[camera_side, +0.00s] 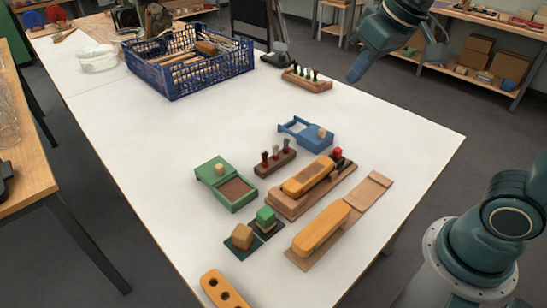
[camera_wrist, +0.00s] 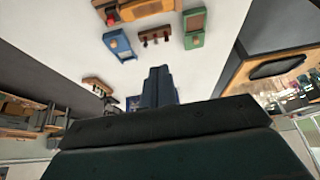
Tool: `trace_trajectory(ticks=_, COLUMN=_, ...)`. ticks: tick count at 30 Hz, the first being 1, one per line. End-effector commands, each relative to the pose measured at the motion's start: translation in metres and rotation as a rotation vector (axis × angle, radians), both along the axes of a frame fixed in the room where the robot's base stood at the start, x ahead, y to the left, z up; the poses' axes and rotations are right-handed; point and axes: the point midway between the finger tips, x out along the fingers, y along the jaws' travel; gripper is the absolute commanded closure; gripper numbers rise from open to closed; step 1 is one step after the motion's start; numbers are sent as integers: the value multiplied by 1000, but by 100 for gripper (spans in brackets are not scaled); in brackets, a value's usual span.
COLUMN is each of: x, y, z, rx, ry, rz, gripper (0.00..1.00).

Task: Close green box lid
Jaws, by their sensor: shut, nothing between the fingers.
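The green box (camera_side: 235,204) sits on the white table in the side view, left of the middle. The green box also shows in the wrist view (camera_wrist: 195,38), near the top. My gripper (camera_side: 356,73) is in the air at the upper right in the side view, well away from the box. In the wrist view its fingers (camera_wrist: 158,72) are together and empty.
A blue box (camera_side: 311,139) and a dark brown peg block (camera_side: 273,166) stand right of the green box. Green and wooden cubes (camera_side: 265,217) are in front, with orange-topped blocks (camera_side: 322,229) nearby. A blue crate (camera_side: 205,75) stands farther back. The table's left middle is clear.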

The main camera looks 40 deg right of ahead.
Motion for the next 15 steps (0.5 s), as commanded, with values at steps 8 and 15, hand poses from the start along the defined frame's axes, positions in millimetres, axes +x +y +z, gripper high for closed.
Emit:
trace_trajectory(ticks=8, x=70, y=17, z=-7, rx=2, ry=26, rz=0, gripper=100)
trace_trajectory(ticks=15, x=128, y=36, z=-25, rx=3, ry=44, rz=0, gripper=100)
